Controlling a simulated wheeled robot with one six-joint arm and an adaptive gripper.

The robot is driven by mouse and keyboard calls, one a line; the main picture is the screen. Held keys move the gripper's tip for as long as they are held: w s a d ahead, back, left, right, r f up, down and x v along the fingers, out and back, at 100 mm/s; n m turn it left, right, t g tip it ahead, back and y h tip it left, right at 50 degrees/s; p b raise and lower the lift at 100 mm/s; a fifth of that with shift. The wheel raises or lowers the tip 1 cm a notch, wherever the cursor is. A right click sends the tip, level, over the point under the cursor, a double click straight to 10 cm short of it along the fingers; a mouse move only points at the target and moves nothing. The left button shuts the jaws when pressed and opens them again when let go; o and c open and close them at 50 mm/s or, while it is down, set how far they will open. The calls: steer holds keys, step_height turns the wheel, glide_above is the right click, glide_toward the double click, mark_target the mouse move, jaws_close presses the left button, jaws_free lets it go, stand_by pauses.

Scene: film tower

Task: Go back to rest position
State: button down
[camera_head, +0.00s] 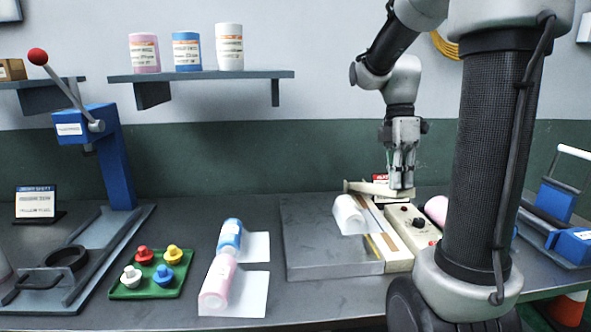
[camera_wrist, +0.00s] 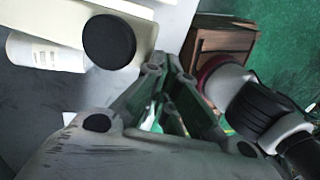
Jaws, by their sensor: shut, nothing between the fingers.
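My gripper (camera_head: 402,182) hangs from the arm over the back right of the workbench, fingers pointing down. It is shut with nothing between its fingers. In the head view it is just above and in front of a cream arm (camera_head: 370,188) of the sealer-like machine. In the wrist view its fingers (camera_wrist: 165,85) come together near the middle, beside a black round knob (camera_wrist: 109,41). I cannot tell whether the fingers touch the machine.
A white roll (camera_head: 349,214) lies on a grey plate (camera_head: 330,257) beside a cream control box (camera_head: 412,225). Blue and pink rolls (camera_head: 218,278) lie on white sheets. A green tray (camera_head: 150,276) holds several colored knobs. A blue press (camera_head: 119,170) stands left. A shelf (camera_head: 200,75) holds three canisters.

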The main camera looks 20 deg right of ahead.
steer(key=s+a+r+m+t, duration=0.1)
steer(key=s+a+m+t, duration=0.6)
steer(key=m, duration=0.8)
steer(key=s+a, duration=0.2)
steer(key=shift+s, duration=0.3)
